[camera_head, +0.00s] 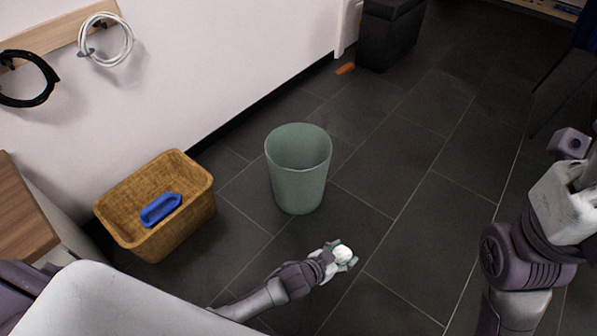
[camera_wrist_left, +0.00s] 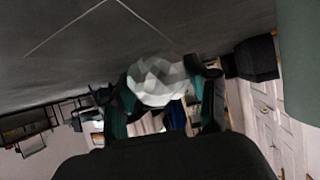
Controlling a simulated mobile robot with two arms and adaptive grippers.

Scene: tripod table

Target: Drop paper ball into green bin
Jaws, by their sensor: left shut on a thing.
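The green bin (camera_head: 297,186) stands upright on the dark tiled floor in the middle of the head view, its open top facing up. My left gripper (camera_head: 343,254) is shut on the white crumpled paper ball (camera_head: 342,252), in front of the bin and a little to its right in the picture. The ball is outside the bin. In the left wrist view the faceted paper ball (camera_wrist_left: 158,82) sits between the fingers of my left gripper (camera_wrist_left: 163,92). A green surface at that view's right edge looks like the bin (camera_wrist_left: 297,50). My right arm shows at the right; its fingers cannot be made out.
A wicker basket (camera_head: 178,232) holding a blue tray-like item (camera_head: 160,209) stands left of the bin by the wall. A wooden-topped cabinet (camera_head: 20,212) is at the left edge. A dark box (camera_head: 391,36) stands at the back. The floor right of the bin is clear.

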